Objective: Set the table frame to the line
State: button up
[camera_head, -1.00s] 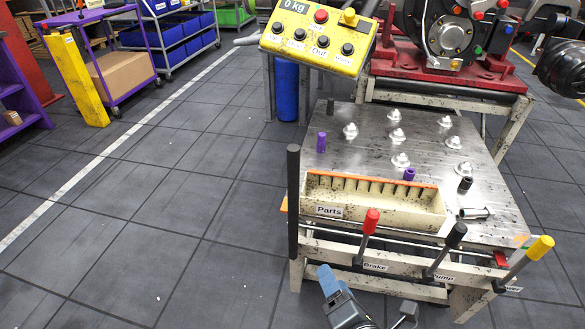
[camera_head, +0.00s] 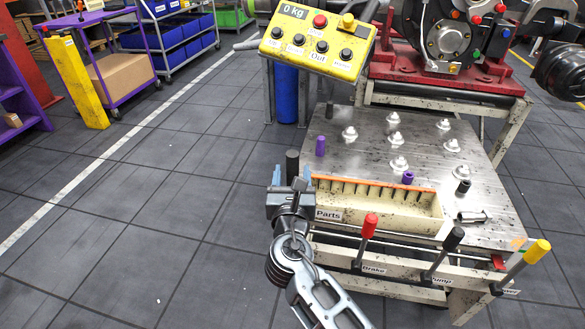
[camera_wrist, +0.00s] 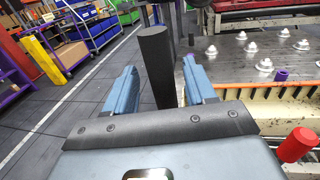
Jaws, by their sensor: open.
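The table frame (camera_head: 480,195) is a worn metal work table with a steel top and pale legs, on the right of the head view. A black upright post (camera_head: 292,160) stands at its near left corner. My gripper (camera_head: 290,178) is open at this post. In the wrist view the post (camera_wrist: 157,65) stands upright between the two blue fingers (camera_wrist: 160,88), with a gap on each side; its lower part is hidden behind the gripper body. A white line (camera_head: 110,150) runs diagonally along the floor to the left of the table.
A Parts tray (camera_head: 385,216) and several pegs are on the table top. Red (camera_head: 370,225), black (camera_head: 454,238) and yellow (camera_head: 537,250) levers line its front. A yellow control box (camera_head: 318,42) hangs behind, near a red machine stand (camera_head: 440,80). The floor to the left is open.

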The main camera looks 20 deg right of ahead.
jog(key=shift+x, duration=1.2)
grip_shut()
